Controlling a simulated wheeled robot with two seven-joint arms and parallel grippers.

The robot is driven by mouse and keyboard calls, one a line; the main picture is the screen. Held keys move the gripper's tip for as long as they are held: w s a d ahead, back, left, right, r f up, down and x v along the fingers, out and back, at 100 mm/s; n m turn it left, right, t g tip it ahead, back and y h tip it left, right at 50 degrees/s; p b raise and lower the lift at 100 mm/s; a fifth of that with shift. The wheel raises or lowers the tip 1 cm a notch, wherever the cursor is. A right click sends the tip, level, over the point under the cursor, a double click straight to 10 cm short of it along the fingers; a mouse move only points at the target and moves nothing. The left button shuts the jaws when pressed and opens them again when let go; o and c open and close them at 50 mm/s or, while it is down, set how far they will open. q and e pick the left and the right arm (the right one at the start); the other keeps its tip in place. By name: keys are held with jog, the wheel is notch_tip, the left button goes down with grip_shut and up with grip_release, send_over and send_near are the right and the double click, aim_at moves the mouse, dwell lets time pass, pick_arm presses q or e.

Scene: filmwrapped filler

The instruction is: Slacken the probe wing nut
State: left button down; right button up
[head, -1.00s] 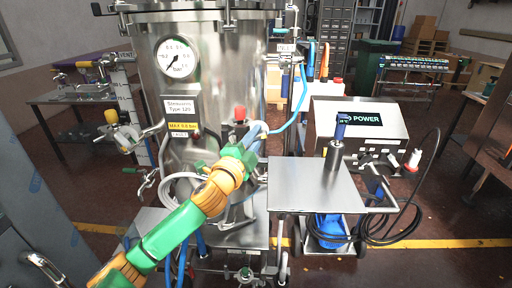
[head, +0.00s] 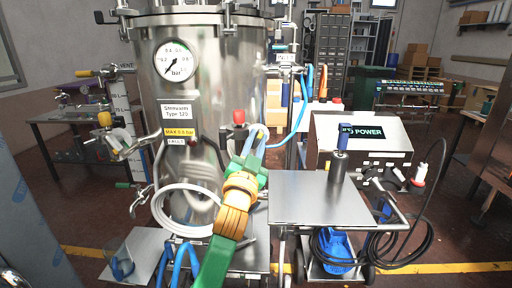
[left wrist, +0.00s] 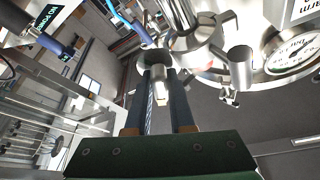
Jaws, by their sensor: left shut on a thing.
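My left gripper (head: 257,138) reaches up from the bottom of the head view, in front of the right side of the steel tank (head: 212,75). In the left wrist view its two dark fingers (left wrist: 157,72) are closed on a small grey metal part (left wrist: 153,57) with a round top. The fingers hide much of this part, and I cannot tell whether it is the probe wing nut. A blue-topped probe-like rod (head: 342,142) stands upright in a metal holder (head: 338,168) on the cart, apart from the gripper. My right gripper is not in view.
A red-capped fitting (head: 239,117) is just left of the gripper. White coiled hose (head: 180,212) and blue hoses (head: 298,118) run close by.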

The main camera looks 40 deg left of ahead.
pick_arm(q)
jog(key=shift+n+y, duration=0.4)
jog(key=shift+n, duration=0.2)
jog(key=c, duration=0.9)
grip_release()
jog(key=shift+o, duration=0.6)
jog(key=shift+w+d, duration=0.15)
jog(key=shift+d, duration=0.05)
